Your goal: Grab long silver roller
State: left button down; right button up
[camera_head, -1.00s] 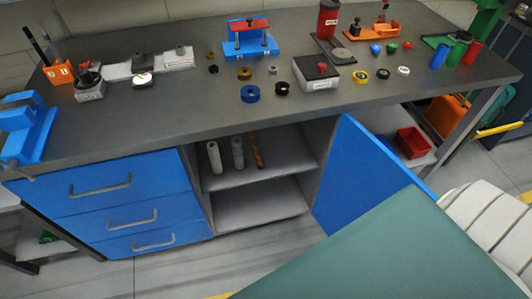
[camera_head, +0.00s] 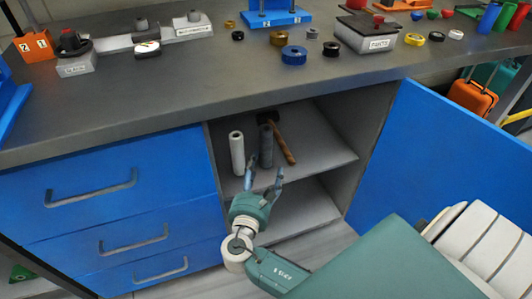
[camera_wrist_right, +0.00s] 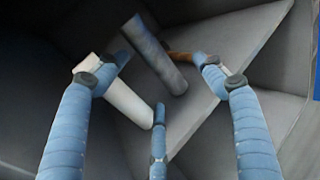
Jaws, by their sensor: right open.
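A grey, silver-looking roller (camera_head: 266,148) stands in the middle of the group on the upper shelf (camera_head: 325,155) of the open cabinet. My right gripper (camera_head: 265,170) is open and empty at the shelf's front, fingers pointing in towards the grey roller. In the right wrist view the grey roller (camera_wrist_right: 155,55) lies between the spread fingers, with the white roller (camera_wrist_right: 120,97) beside the left finger. The brown rod is partly hidden. My left gripper is out of view.
The worktop (camera_head: 180,90) overhangs the cabinet. Blue drawers (camera_head: 110,200) are to the left, and an open blue door (camera_head: 440,150) bounds the right. A lower shelf (camera_head: 310,210) is bare where visible. Labelled blocks, rings and tools sit on the worktop.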

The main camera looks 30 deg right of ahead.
aim_at(262, 145)
jog(key=shift+n+t, duration=0.4)
jog(key=shift+n, duration=0.4)
jog(key=w+d, duration=0.1)
jog(key=w+d+r+b, duration=0.1)
jog(key=w, duration=0.1)
jog(key=w+d, duration=0.1)
jog(key=w, duration=0.1)
jog(key=shift+w+d+r, duration=0.2)
jog(key=b+x, duration=0.1)
jog(key=x, duration=0.3)
jog(key=shift+w+f+b, duration=0.1)
jog(key=shift+w+b, duration=0.1)
jog(key=shift+b, duration=0.1)
jog(key=shift+w+d, duration=0.2)
jog(key=shift+w, duration=0.05)
jog(key=c, duration=1.4)
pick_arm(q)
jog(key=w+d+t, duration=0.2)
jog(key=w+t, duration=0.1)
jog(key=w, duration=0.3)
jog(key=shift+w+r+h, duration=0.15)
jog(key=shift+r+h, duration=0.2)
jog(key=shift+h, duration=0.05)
pick_arm(e)
jog(key=shift+c, duration=0.8)
